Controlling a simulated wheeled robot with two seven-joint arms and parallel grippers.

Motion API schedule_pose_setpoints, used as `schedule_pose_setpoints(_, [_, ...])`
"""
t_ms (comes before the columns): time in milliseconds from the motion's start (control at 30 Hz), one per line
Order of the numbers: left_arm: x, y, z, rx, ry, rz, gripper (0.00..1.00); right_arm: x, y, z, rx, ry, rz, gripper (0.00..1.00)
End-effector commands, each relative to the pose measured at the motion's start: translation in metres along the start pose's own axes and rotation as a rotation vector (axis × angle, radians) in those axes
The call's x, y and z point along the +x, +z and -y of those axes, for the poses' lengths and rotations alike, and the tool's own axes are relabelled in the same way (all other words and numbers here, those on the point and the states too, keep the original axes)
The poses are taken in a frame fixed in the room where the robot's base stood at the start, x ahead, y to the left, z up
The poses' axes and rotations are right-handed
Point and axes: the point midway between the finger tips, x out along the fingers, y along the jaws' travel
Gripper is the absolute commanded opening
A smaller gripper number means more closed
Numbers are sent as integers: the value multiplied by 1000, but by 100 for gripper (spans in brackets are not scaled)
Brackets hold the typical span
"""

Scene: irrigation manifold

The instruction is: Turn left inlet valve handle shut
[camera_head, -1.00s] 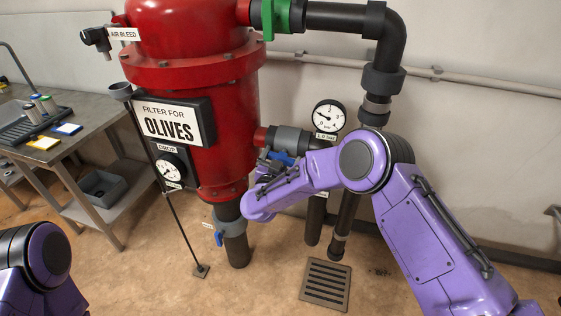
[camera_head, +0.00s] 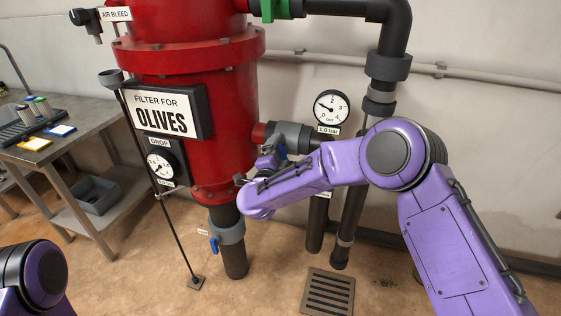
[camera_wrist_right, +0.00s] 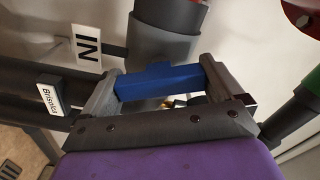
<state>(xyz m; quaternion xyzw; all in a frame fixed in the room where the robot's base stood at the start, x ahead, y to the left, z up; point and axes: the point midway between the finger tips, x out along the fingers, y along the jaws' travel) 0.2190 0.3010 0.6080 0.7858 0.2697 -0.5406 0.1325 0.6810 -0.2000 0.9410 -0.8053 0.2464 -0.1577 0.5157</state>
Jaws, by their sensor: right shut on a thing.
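The blue inlet valve handle (camera_head: 282,152) sits on the grey valve body (camera_head: 288,136) of the pipe stub at the right of the red filter tank. My right gripper (camera_head: 271,156) is at this handle, and my purple forearm hides part of the valve. In the right wrist view the blue handle (camera_wrist_right: 160,82) spans between the two dark fingers of my right gripper (camera_wrist_right: 160,88), which is shut on it. The grey pipe body is just behind it. My left gripper is out of view; only part of my left arm shows at the lower left.
The red tank (camera_head: 190,100) carries the "Filter for Olives" sign (camera_head: 165,113). A pressure gauge (camera_head: 331,107) stands close above my forearm. Another blue handle (camera_head: 214,244) is on the bottom pipe. A steel table (camera_head: 75,150) is at left; a floor grate (camera_head: 328,292) lies below.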

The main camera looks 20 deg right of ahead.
Motion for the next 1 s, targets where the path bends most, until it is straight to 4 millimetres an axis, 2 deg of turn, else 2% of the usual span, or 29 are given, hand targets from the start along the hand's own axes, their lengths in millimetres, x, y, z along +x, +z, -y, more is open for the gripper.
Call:
schedule_pose_setpoints(33, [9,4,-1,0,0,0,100,0,2,-4,42,-1,-1,64])
schedule_pose_setpoints(400, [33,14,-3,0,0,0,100,0,1,-3,316,-2,-1,64])
schedule_pose_setpoints(700, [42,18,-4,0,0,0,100,0,0,-1,426,-1,0,64])
schedule_pose_setpoints(1000, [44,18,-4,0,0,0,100,0,0,0,450,0,0,64])
